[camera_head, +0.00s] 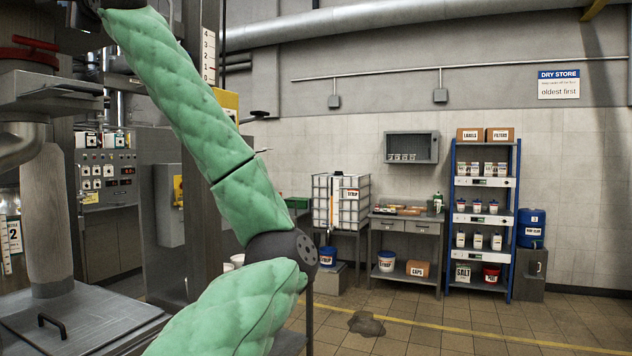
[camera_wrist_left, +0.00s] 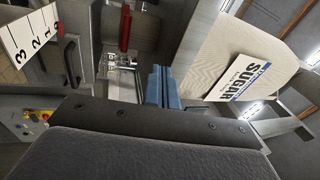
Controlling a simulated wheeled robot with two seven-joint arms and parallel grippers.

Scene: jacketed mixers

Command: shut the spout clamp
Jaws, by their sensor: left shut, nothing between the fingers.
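My left gripper (camera_wrist_left: 160,86) shows in the left wrist view, with its blue fingers shut together and nothing between them. A red handle (camera_wrist_left: 125,30) stands beyond the fingers, slightly left and apart from them in the picture. A pale bag or sleeve with a SUGAR label (camera_wrist_left: 242,75) is to the right of the fingers. In the head view, a red lever-like part (camera_head: 30,50) sits at the upper left above a grey pipe. I cannot tell for certain which red part is the spout clamp. My right gripper is in neither view.
My green-sleeved arm crosses the head view. A numbered scale (camera_wrist_left: 20,38) and a black bar handle (camera_wrist_left: 68,62) are left of the fingers. A control panel (camera_head: 105,170) stands at left. A blue rack (camera_head: 483,215) stands far right; the tiled floor before it is mostly clear.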

